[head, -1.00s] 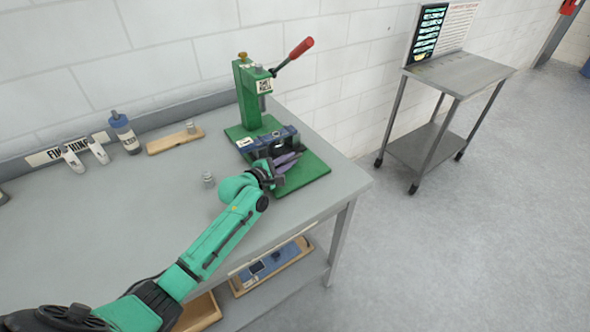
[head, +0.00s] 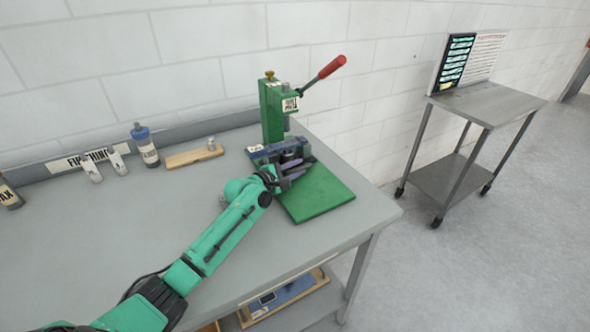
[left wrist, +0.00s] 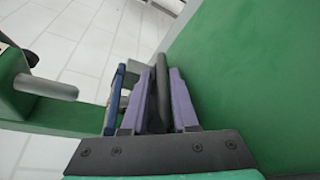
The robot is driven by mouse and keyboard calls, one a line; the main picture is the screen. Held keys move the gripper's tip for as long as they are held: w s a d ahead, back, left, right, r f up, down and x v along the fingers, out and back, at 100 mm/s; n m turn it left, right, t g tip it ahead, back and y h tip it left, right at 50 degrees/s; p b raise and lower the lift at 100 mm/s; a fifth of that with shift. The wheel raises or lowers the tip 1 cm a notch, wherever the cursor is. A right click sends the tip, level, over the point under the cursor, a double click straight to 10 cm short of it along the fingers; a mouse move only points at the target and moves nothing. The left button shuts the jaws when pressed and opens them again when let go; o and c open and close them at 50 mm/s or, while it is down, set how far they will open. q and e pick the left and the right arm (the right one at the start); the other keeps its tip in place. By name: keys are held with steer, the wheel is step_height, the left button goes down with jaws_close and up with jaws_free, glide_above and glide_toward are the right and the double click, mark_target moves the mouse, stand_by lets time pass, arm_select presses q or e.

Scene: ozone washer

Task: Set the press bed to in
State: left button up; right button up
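The green press (head: 272,110) stands at the back right of the table, with a red-tipped lever (head: 331,67). Its press bed (head: 278,148), a blue and dark sliding piece, lies across the green base plate, close under the press head. The front of the base plate is bare. My left gripper (head: 296,170) is at the front of the bed. In the left wrist view, its purple fingers (left wrist: 162,95) lie on either side of a dark bar, seemingly the bed's handle, and look closed on it. The bed's blue edge (left wrist: 115,98) shows beside them. My right gripper is out of view.
A wooden strip (head: 190,157) with a small metal piece, a blue-capped bottle (head: 146,146) and white tubes (head: 119,162) stand along the table's back. A grey cart (head: 485,100) is at the right. The table's left middle is clear.

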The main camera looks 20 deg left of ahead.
arm_select(q)
steer(key=shift+s+a, duration=0.1)
steer(key=shift+s, duration=0.45)
steer(key=v, duration=1.3)
steer(key=shift+b, duration=0.35)
steer(key=shift+s+a+r, duration=0.15)
steer(key=shift+s+r, duration=0.05)
steer(key=shift+r, duration=0.1)
